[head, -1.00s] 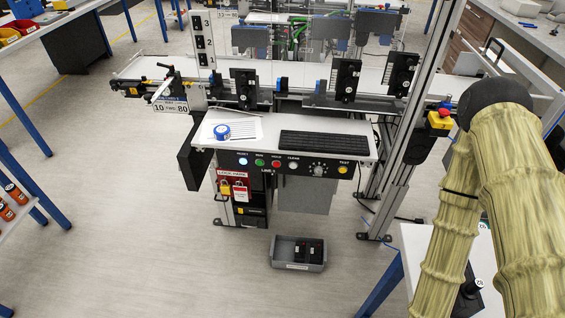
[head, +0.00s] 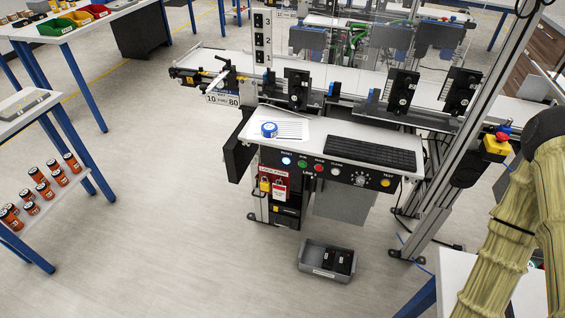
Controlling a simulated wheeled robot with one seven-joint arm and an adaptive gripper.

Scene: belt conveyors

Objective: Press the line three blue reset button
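The line's control panel (head: 325,171) is on the front of the console below the conveyor. The reset button (head: 286,160) is the leftmost on it, round and glowing bluish white. A green button (head: 302,164) and a red button (head: 319,167) sit to its right. The panel's line number is too small to read surely. My arm, in a yellowish sleeve, shows at the right edge, apart from the panel. My gripper is not in view.
The console shelf (head: 300,150) holds a blue tape roll (head: 269,129) and a keyboard (head: 372,151). Padlocks and a red tag (head: 281,190) hang below the panel. A grey bin (head: 309,268) lies on the floor in front.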

